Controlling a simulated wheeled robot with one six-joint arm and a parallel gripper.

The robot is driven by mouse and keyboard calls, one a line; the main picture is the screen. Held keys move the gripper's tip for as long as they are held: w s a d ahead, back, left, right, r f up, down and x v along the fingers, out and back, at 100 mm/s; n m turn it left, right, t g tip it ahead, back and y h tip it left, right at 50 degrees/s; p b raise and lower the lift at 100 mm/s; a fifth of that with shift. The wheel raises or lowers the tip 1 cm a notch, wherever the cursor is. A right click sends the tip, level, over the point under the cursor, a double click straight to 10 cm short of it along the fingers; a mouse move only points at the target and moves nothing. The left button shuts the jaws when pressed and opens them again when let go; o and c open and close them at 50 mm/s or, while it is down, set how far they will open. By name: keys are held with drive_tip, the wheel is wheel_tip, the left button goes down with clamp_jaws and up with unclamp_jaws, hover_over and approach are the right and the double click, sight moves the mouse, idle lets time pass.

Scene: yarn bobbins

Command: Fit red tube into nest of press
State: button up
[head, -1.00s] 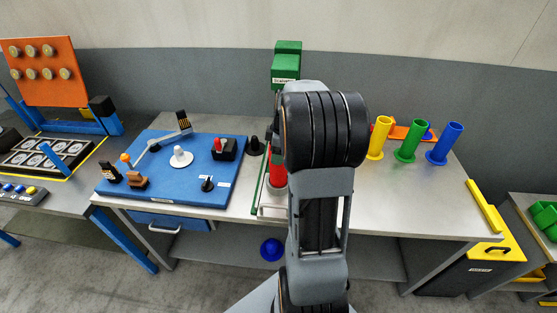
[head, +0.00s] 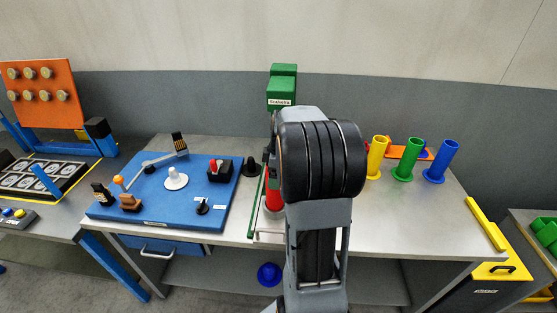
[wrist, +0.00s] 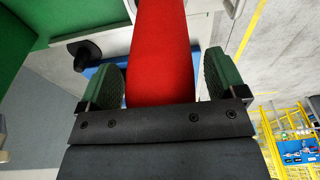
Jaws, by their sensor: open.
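The red tube (wrist: 160,55) fills the middle of the wrist view, between the two green-padded fingers of my gripper (wrist: 166,78). The fingers are open, with a visible gap between the tube and the right pad. In the head view a narrow strip of the red tube (head: 273,198) shows left of my arm, upright at the green press (head: 282,87). Pale grey shows around its lower end. The nest is not clearly visible, so I cannot tell how the tube sits in it. My arm hides the gripper in the head view.
A blue board (head: 165,190) with knobs and a lever lies left of the press. Yellow (head: 376,158), green (head: 408,160) and blue (head: 440,162) tubes stand to the right. A blue object (head: 269,274) lies below the table.

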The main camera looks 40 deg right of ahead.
wheel_tip(320, 180, up, 8)
drive_tip(key=d, duration=0.1)
drive_tip(key=s+a+f+m+t, duration=0.1)
drive_tip(key=s+a+m, duration=0.2)
drive_tip(key=a, duration=0.4)
drive_tip(key=s+a+f+m+t, duration=0.1)
drive_tip(key=s+a+m, duration=0.2)
drive_tip(key=s+a, duration=0.2)
drive_tip(key=s+a+f+m+t+h, duration=0.1)
drive_tip(key=s+a+m, duration=0.2)
drive_tip(key=a, duration=0.7)
drive_tip(key=shift+s+b, duration=0.35)
drive_tip(key=shift+s, duration=0.2)
